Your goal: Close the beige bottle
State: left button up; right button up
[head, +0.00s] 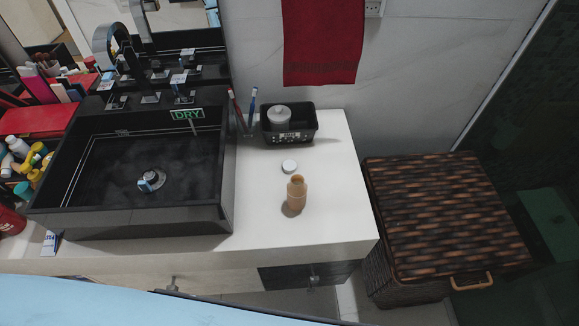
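The beige bottle (296,194) stands upright on the white counter, right of the black sink. Its top looks open, with no cap on it. A small white round cap (289,167) lies on the counter just behind the bottle, apart from it. Neither of my grippers shows in the head view.
The black vessel sink (85,212) fills the left of the counter (335,219). A black tray (306,135) with a grey round container stands behind the cap, beside toothbrushes (253,100). A wicker hamper (440,215) stands right of the counter. The counter around the bottle is clear.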

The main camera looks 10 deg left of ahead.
aim_at(297, 186)
jog(key=k, duration=1.3)
jog(key=i, duration=0.85)
jog(key=z, duration=0.6)
